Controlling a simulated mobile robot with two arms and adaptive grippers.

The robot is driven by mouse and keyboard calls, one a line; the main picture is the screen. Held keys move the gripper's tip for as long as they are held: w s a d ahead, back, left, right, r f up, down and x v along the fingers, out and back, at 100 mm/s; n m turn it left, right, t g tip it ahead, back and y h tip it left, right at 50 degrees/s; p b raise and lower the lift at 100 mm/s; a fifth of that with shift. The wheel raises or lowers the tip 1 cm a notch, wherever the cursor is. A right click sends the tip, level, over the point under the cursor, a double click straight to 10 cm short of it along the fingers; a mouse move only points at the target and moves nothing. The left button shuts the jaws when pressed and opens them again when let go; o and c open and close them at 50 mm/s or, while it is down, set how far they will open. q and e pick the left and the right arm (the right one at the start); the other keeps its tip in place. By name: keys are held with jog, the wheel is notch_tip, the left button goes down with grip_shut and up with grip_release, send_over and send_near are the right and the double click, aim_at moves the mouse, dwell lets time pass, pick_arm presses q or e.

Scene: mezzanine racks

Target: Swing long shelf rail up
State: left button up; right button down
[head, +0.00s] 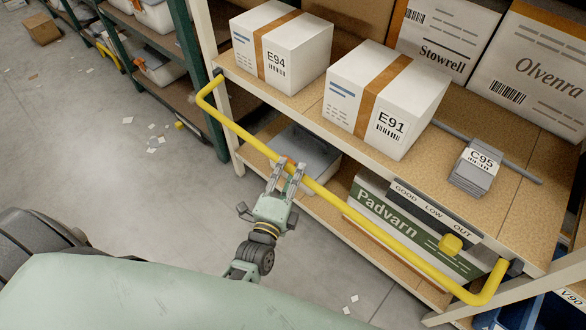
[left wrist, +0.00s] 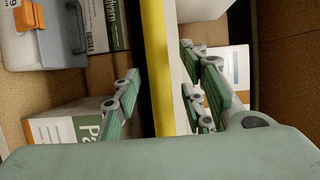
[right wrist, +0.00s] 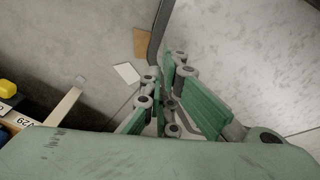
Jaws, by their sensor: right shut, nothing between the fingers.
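The long yellow shelf rail (head: 375,231) runs along the front of the middle shelf. Its bent ends meet dark pivots at the shelf's two front corners, and its bar stands out in front of the shelf edge. My left gripper (head: 290,166) is at the rail, left of its middle. In the left wrist view the rail (left wrist: 157,50) passes between the spread fingers (left wrist: 160,90), with a gap visible on each side. My right gripper (right wrist: 165,98) shows only in the right wrist view. Its fingers are together and empty, over the floor.
White boxes E94 (head: 282,50) and E91 (head: 386,98) stand on the shelf (head: 455,130), near its front. A grey stack, C95 (head: 474,170), lies to their right. The Padvarn box (head: 405,225) and a grey bin are below. Floor at left has scattered paper scraps.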

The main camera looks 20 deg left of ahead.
pick_arm(q)
jog(key=shift+w+f, duration=0.1)
jog(key=shift+w, duration=0.95)
jog(key=shift+c, duration=0.3)
grip_shut()
